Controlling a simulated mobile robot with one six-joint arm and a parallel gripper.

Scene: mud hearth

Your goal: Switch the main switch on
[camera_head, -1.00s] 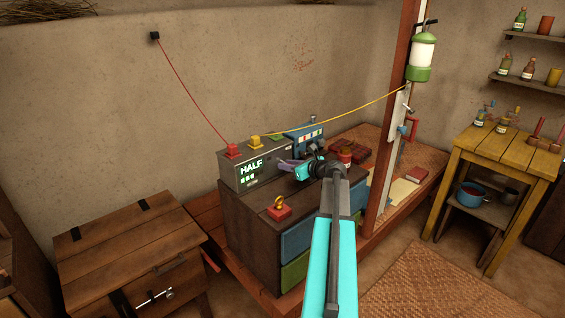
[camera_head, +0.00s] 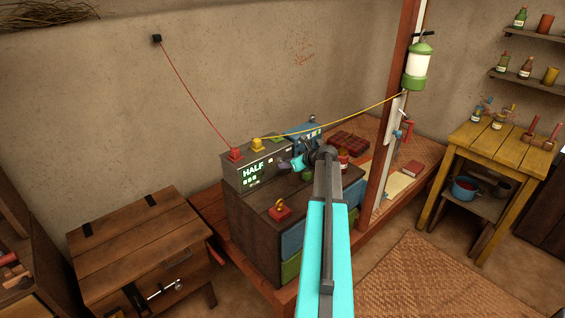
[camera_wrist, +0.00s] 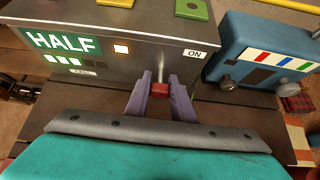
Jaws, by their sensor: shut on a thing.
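The main switch is a short metal lever with a red tip (camera_wrist: 160,89), on the front of a grey metal box (camera_head: 228,173). A white "ON" label (camera_wrist: 194,54) sits right of the lever. The box's green display (camera_wrist: 64,42) reads "HALF", with lit bars below it and a small lit square beside it. My gripper (camera_head: 295,163) is at the box front; its purple fingers stand on both sides of the red tip in the wrist view, shut on it. In the head view my wrist hides the lever.
A blue device (camera_wrist: 262,55) with coloured stripes and knobs stands right of the box. A red padlock-like block (camera_head: 279,211) lies on the cabinet top in front. Red and yellow wires run from the box. A wooden post (camera_head: 389,150) rises at right.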

